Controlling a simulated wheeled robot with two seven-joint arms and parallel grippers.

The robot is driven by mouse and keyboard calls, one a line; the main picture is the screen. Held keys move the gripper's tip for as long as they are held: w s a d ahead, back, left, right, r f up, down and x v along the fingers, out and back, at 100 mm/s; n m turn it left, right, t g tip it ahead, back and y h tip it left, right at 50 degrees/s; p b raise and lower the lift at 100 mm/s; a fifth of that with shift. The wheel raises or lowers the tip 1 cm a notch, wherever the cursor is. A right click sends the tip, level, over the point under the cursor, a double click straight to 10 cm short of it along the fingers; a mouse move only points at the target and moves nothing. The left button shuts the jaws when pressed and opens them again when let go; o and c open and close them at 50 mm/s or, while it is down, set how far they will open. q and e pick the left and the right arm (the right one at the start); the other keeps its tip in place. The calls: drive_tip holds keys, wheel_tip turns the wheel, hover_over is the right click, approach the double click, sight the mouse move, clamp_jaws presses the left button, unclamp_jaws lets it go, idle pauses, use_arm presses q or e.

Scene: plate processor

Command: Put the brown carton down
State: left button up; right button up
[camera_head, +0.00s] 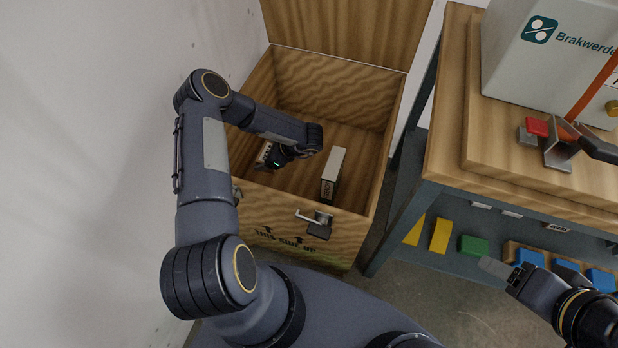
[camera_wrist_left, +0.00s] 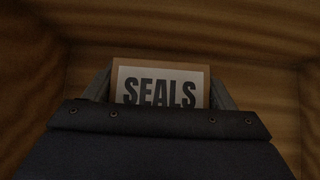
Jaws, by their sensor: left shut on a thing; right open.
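My left gripper (camera_head: 268,162) reaches down into an open wooden crate (camera_head: 335,61) in the head view. In the left wrist view its two fingers (camera_wrist_left: 160,92) are shut on the brown carton (camera_wrist_left: 117,68), which has a white label reading SEALS. The crate's wood surrounds it there. In the head view the held carton (camera_head: 263,153) shows only in part beside the gripper, near the crate's left wall. I cannot tell whether its underside touches the crate floor. My right gripper (camera_head: 496,273) is open and empty, outside the crate at the lower right.
A white-topped box (camera_head: 333,174) stands in the crate, right of my left gripper. The crate's lid (camera_head: 350,25) is raised at the back. A wooden-topped bench (camera_head: 450,140) with a grey machine (camera_head: 550,60) stands to the right. Coloured blocks (camera_head: 473,246) sit below its top.

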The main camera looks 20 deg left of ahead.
use_arm(q)
wheel_tip(320, 180, down, 10)
drive_tip(key=b, duration=0.3)
drive_tip(key=shift+f, duration=0.2)
drive_tip(key=shift+f, duration=0.1)
drive_tip(key=shift+f, duration=0.15)
drive_tip(key=o, duration=1.1)
drive_tip(key=shift+c, duration=0.2)
